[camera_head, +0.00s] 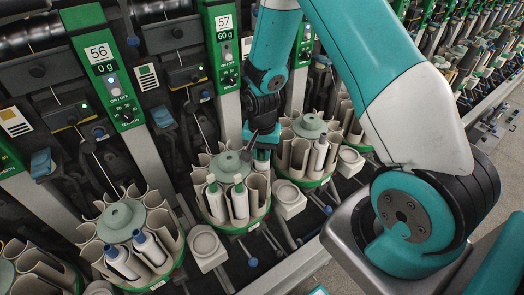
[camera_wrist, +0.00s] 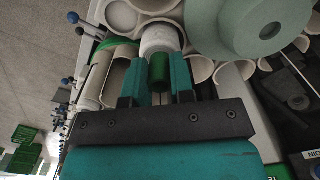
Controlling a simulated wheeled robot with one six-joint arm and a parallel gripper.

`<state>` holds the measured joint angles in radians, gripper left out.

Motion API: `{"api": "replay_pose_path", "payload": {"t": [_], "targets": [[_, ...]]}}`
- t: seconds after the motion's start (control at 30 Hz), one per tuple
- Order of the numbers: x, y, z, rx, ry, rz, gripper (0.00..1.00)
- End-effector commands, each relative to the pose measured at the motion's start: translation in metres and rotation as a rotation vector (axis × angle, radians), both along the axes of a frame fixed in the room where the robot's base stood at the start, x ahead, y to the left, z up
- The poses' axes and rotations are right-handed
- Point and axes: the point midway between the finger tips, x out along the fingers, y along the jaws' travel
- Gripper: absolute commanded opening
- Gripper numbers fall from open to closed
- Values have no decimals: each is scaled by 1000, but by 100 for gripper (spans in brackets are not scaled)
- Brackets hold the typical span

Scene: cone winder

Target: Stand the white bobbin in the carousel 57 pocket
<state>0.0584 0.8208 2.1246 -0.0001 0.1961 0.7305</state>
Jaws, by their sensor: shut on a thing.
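My gripper (camera_wrist: 157,78) is shut on the green tube end of the white bobbin (camera_wrist: 160,38), whose white body shows beyond the fingertips in the wrist view. The bobbin is among the cream pockets (camera_wrist: 197,68) beside the large grey-green carousel cap (camera_wrist: 262,25). I cannot tell how deep it sits in a pocket. In the head view my gripper (camera_head: 262,150) points down at the right side of the middle carousel (camera_head: 212,222), near the 57 panel (camera_head: 223,22). Two bobbins with green tips (camera_head: 239,200) stand at that carousel's front.
A left carousel (camera_head: 180,262) holds bobbins with blue tips (camera_head: 150,248). A right carousel (camera_head: 315,183) holds a pale bobbin (camera_head: 318,156) and sits close to my gripper. White round-topped holders (camera_head: 207,247) stand between the carousels. The 56 panel (camera_head: 98,52) is at left.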

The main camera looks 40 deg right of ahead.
Motion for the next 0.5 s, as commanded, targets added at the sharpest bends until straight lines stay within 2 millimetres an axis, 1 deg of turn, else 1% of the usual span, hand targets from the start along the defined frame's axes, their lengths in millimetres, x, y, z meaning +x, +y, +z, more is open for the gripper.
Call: {"api": "replay_pose_path", "payload": {"t": [0.3,0.5], "targets": [[0,0,-9,-1,-1,0,4],[0,0,-11,0,-1,0,4]]}}
